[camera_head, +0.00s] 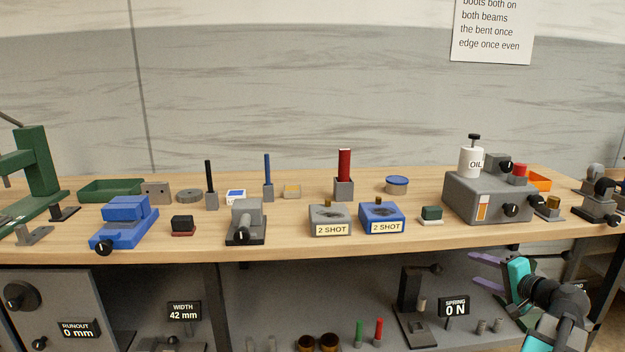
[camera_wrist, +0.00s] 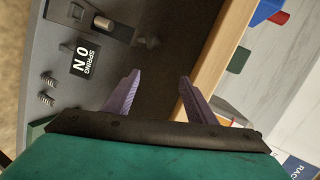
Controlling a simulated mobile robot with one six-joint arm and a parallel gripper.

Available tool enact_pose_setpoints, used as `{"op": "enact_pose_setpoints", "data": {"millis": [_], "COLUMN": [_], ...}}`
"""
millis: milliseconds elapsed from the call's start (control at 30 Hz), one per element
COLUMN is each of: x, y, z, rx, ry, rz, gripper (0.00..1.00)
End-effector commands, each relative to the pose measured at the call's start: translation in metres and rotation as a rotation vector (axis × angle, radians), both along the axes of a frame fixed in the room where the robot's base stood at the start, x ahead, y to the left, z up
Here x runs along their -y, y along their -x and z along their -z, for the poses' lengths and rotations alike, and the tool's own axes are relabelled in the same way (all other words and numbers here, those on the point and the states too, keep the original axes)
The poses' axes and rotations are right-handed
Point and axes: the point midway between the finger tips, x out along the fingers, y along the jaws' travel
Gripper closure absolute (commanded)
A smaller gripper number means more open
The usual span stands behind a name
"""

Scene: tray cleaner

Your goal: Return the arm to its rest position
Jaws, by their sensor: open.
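My gripper (camera_head: 486,272) is at the lower right in the head view, in front of the bench's front edge and below the top's level. Its two purple fingers point left. In the wrist view my gripper (camera_wrist: 156,82) has its fingers spread apart, with nothing between them. The teal and black arm behind it bends down to the bottom right of the head view.
The wooden bench top (camera_head: 290,239) carries several tools, including a grey control box (camera_head: 478,200) and a blue vise (camera_head: 125,220). Below, a shelf holds a spring tester (camera_head: 412,300) with a "SPRING 0 N" sign (camera_head: 454,307) left of my gripper.

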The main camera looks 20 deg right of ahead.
Motion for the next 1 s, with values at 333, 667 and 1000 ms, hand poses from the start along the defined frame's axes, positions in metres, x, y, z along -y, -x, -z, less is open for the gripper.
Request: {"op": "enact_pose_setpoints", "data": {"millis": [333, 667, 1000], "x": [-0.097, -0.205, -0.319], "y": [-0.068, -0.098, -0.092], "z": [0.1, 0.191, 0.273], "rx": [-0.239, -0.45, -0.669], "ry": [-0.004, -0.008, 0.02], "rz": [-0.208, -0.415, -0.637], "gripper": [0.49, 0.49, 0.49]}}
